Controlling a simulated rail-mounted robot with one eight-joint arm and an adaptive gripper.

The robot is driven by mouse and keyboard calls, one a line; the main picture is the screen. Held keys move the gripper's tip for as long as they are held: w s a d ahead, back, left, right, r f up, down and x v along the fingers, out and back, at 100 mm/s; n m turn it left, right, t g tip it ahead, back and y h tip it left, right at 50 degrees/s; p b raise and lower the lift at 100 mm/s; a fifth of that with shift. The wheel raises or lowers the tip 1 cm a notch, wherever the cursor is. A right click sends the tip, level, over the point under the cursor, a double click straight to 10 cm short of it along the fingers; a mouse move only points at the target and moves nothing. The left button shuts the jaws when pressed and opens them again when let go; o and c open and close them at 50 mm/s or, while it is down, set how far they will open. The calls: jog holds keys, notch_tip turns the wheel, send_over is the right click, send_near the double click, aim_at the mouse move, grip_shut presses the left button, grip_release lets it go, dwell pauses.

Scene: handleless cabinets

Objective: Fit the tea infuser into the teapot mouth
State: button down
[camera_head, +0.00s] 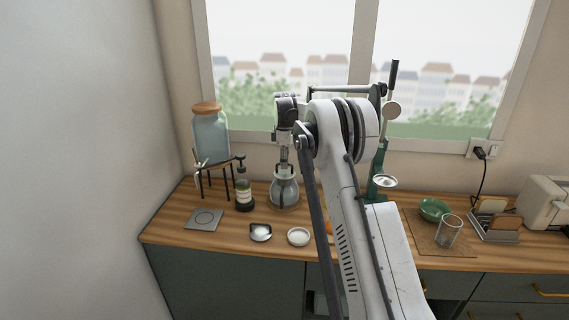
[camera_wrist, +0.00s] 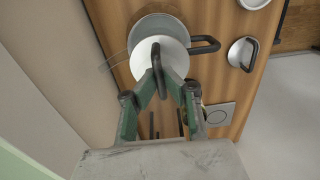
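The glass teapot (camera_head: 284,194) stands on the wooden counter near the window. It shows under my gripper in the wrist view, with a clear rounded body and a dark handle (camera_wrist: 207,45) sticking out to the right. A round white disc, seemingly the top of the tea infuser (camera_wrist: 172,53), lies over the teapot mouth in that view. My gripper (camera_wrist: 158,78) has its green fingers closed in on a dark upright loop at the infuser's middle. In the head view my gripper (camera_head: 284,154) points straight down above the teapot. Whether the infuser is inside the mouth or just above it, I cannot tell.
A grey square plate (camera_head: 204,219), a white lid-like piece with dark handle (camera_head: 260,232) and a white bowl (camera_head: 298,237) lie in front.

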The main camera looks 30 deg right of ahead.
jog(key=shift+f+b, duration=0.3)
jog(key=shift+f, duration=0.25)
jog(key=c, duration=1.8)
grip_release()
jog(key=shift+c, duration=0.2)
jog(key=shift+r, duration=0.15)
notch_tip(320, 180, up, 12)
jog(key=shift+w, duration=0.1)
